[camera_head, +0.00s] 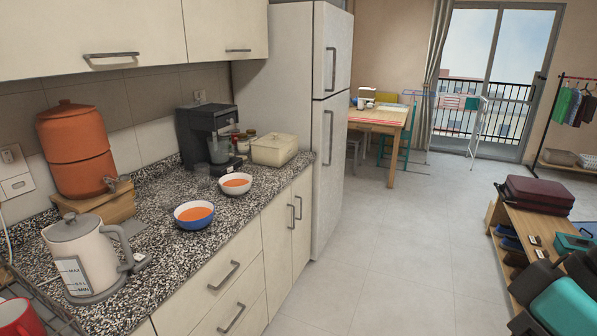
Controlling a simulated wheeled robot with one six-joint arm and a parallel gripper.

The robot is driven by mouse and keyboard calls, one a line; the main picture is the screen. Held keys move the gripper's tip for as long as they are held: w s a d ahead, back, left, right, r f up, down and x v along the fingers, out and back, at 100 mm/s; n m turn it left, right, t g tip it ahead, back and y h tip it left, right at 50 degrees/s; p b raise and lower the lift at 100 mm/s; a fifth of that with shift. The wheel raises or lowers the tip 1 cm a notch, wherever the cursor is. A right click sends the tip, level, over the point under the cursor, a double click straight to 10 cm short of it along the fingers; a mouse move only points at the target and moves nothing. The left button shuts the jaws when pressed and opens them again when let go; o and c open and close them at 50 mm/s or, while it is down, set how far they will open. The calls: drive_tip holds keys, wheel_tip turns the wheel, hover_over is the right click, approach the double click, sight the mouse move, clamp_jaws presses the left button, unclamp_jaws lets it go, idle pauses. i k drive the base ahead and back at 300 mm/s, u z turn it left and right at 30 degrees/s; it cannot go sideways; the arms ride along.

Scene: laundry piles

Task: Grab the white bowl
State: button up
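The white bowl (236,190) stands upright on the speckled countertop (168,277), holding something orange like soup. It sits near the counter's front edge, in front of the coffee machine. A blue bowl (194,223) with similar orange contents stands just nearer and to its left, apart from it or nearly so. My gripper is not in view.
A black coffee machine (205,130) and a cream lidded box (274,150) stand behind the bowls. A kettle (80,250), an orange dispenser (76,145) and a red mug (14,318) are at left. The tiled floor (370,270) beside the cabinets is clear; a bench with luggage (541,194) stands right.

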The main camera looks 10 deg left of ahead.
sight(236, 184)
drive_tip(key=z, duration=0.2)
drive_tip(key=i, duration=2.85)
drive_tip(key=u, duration=1.55)
drive_tip(key=i, duration=0.8)
drive_tip(key=u, duration=1)
drive_tip(key=i, duration=0.25)
drive_tip(key=u, duration=0.2)
